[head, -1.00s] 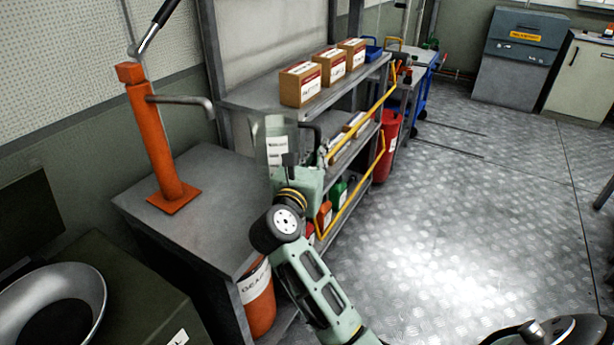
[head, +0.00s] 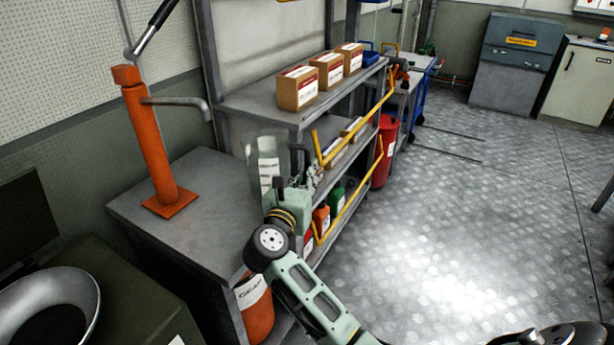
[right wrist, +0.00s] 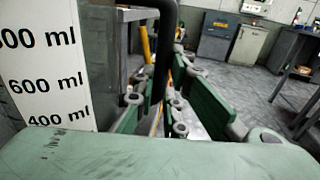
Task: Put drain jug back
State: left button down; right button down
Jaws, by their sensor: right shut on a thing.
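The drain jug (head: 264,166) is a clear, see-through jug with a white scale label and a dark handle (head: 297,158). My right gripper (head: 308,182) is shut on the handle and holds the jug upright above the right end of the grey bench. In the right wrist view, the jug's scale label (right wrist: 45,75) fills the left side, with ml marks. The dark handle (right wrist: 165,45) runs down between the gripper fingers (right wrist: 178,95). The jug's base is partly hidden by my wrist in the head view. My left gripper is not in view.
An orange hand pump (head: 148,145) stands on the bench top (head: 205,205). To the right is a shelf rack (head: 265,105) with cardboard boxes (head: 297,88) on top, bottles below and yellow rails (head: 350,125). A red bin (head: 385,150) stands beyond. Open floor lies right.

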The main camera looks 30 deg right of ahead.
jog(key=c, duration=1.8)
grip_release()
jog(key=shift+r, duration=0.1)
jog(key=v, duration=1.2)
